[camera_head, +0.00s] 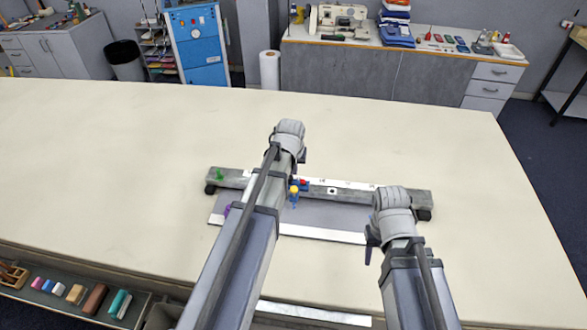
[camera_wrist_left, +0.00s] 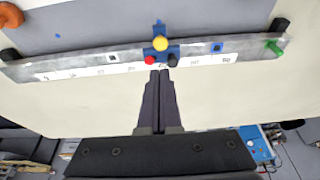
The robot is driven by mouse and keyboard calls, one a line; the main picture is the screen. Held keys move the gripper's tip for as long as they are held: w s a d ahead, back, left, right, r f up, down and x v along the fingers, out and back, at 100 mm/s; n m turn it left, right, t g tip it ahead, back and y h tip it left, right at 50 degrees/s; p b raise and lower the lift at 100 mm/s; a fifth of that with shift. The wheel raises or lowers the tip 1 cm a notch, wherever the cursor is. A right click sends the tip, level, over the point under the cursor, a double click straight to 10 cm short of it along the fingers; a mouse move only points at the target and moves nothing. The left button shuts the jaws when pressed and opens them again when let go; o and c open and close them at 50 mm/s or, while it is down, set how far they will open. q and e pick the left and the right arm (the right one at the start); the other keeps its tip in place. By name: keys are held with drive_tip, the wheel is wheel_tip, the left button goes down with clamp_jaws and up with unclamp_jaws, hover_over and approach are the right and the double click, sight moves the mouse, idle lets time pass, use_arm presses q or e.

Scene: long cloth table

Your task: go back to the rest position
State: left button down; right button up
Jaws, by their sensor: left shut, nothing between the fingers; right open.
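A long grey metal bar (camera_head: 335,190) with a pale strip of marks lies across the table, with a flat grey board (camera_head: 330,213) on its near side. A blue piece with yellow, red and black knobs (camera_wrist_left: 161,48) sits midway along the bar; it also shows in the head view (camera_head: 294,195). My left gripper (camera_wrist_left: 160,74) is shut and empty, its fingertips appearing close to this piece; contact cannot be told. In the head view my left arm hides part of the bar. My right gripper (camera_head: 371,245) is open at the board's right, mostly hidden by its own wrist.
A green peg (camera_head: 219,174) stands at the bar's left end. A purple thing (camera_head: 227,210) is partly hidden by my left arm. An orange thing (camera_wrist_left: 10,15) shows in the wrist view. A tray (camera_head: 75,297) of coloured blocks lies at the near left. The cloth table is otherwise broadly clear.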

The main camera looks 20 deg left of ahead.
idle(0.5)
use_arm(q)
drive_tip(key=s+d+f+m+g+b, duration=0.2)
drive_tip(key=s+d+f+m+b, duration=0.1)
drive_tip(key=s+d+f+b, duration=0.4)
drive_tip(key=s+d+f+m+g+b, duration=0.2)
drive_tip(key=s+d+f+b, duration=0.5)
drive_tip(key=s+d, duration=0.4)
drive_tip(key=s+f+m, duration=0.1)
drive_tip(key=s, duration=0.2)
drive_tip(key=shift+s+d+f+b, duration=0.15)
drive_tip(key=shift+d+f+b, duration=0.15)
drive_tip(key=shift+d, duration=0.1)
